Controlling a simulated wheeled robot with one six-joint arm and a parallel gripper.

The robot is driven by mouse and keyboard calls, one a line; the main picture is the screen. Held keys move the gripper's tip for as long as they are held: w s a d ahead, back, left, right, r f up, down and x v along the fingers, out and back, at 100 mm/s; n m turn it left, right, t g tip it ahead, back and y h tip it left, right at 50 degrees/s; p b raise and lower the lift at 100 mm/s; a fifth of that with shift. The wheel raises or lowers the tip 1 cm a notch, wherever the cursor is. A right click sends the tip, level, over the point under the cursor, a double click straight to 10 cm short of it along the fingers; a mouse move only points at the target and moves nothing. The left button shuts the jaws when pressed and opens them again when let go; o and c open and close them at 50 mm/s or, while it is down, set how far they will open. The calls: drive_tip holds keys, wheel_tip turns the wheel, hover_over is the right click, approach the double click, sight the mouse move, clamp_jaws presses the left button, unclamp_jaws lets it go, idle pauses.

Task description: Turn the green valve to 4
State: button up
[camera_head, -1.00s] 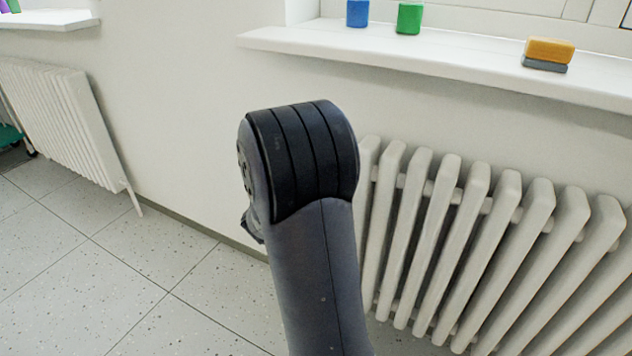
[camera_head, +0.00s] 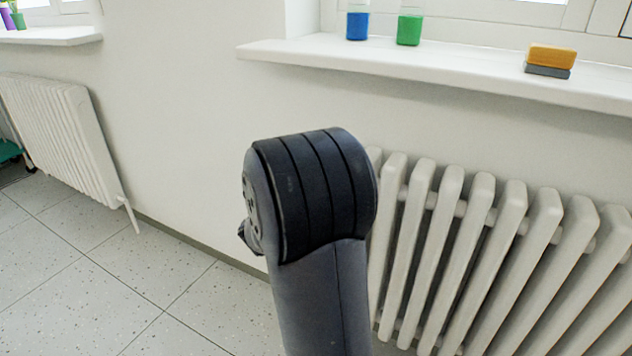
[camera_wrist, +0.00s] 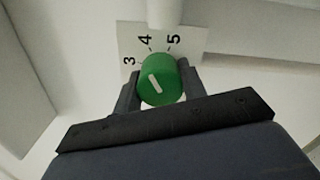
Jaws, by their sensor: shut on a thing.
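The green valve (camera_wrist: 172,92) shows in the wrist view as a round knob with a white pointer line on its face. A white plate (camera_wrist: 192,42) behind it carries the black numbers 3, 4 and 5. The upper end of the pointer line slants up and left, toward the gap between 3 and 4. My gripper (camera_wrist: 160,82) is shut on the valve, one dark finger on each side. The valve and gripper do not show in the head view, where a link of my arm fills the middle.
In the head view a white radiator (camera_head: 485,215) stands at right below a windowsill (camera_head: 430,68). The sill bears a blue jar (camera_head: 357,27), a green jar (camera_head: 409,31) and a yellow-and-grey block (camera_head: 550,60). Another radiator (camera_head: 65,135) is at left. The tiled floor (camera_head: 90,290) between is clear.

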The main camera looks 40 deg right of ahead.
drive_tip(key=o, duration=1)
drive_tip(key=shift+c, duration=0.2)
drive_tip(key=p+v, duration=0.2)
drive_tip(key=v, duration=0.8)
drive_tip(key=shift+s+a+p, duration=0.15)
drive_tip(key=shift+a+p, duration=0.25)
drive_tip(key=shift+d+f, duration=0.1)
drive_tip(key=b+x, duration=0.3)
drive_tip(key=x, duration=0.7)
drive_tip(key=shift+d, duration=0.35)
